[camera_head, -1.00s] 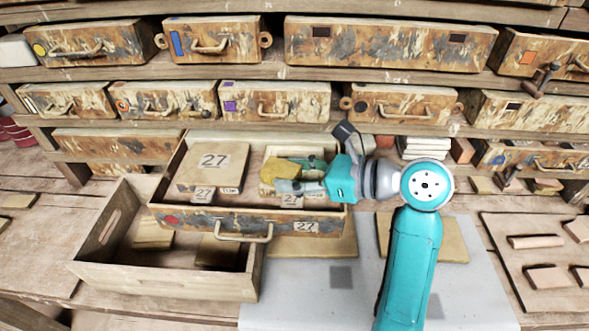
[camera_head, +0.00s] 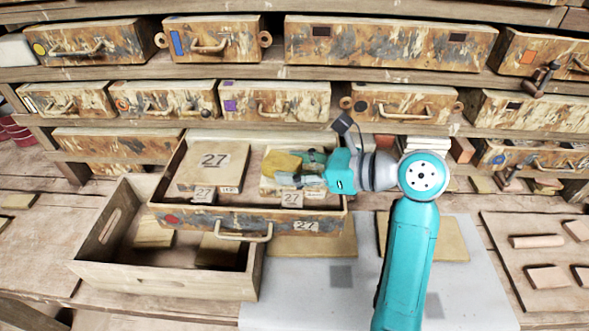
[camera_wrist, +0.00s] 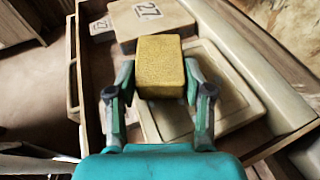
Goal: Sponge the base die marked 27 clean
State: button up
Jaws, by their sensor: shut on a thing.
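My gripper (camera_wrist: 158,88) is shut on a yellow sponge (camera_wrist: 160,62), with one finger on each side; the sponge also shows in the head view (camera_head: 282,163). The sponge is over a pale block (camera_wrist: 205,60) with a raised, rounded panel, in the right half of an open drawer; contact cannot be told. A tag reading 27 (camera_head: 292,199) is in front of this block, which my gripper and sponge partly hide. Another flat block (camera_head: 213,160) with 27 on its top lies in the drawer's left half; its tag (camera_head: 203,194) also reads 27. Which is the base die is not clear.
The open drawer (camera_head: 175,217) juts out over a wooden crate (camera_head: 165,284) holding blocks. Closed drawers (camera_head: 388,42) fill the rack behind. A grey mat (camera_head: 300,290) lies in front, and a board with several clay pieces (camera_head: 505,262) is at the right.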

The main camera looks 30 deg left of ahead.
jog(key=shift+w+a, duration=0.1)
jog(key=shift+w+a, duration=0.6)
jog(key=shift+w, duration=0.35)
jog(key=shift+s+d, duration=0.1)
jog(key=shift+s+d+f, duration=0.1)
jog(key=shift+s+d, duration=0.2)
jog(key=shift+s, duration=0.2)
jog(key=shift+s+d+f, duration=0.1)
jog(key=shift+s+d, duration=0.2)
jog(key=shift+s, duration=0.2)
jog(key=shift+s, duration=0.1)
jog(key=shift+s+d+r, duration=0.1)
jog(key=shift+s+d, duration=0.55)
jog(key=shift+s, duration=0.3)
jog(key=shift+r, duration=0.1)
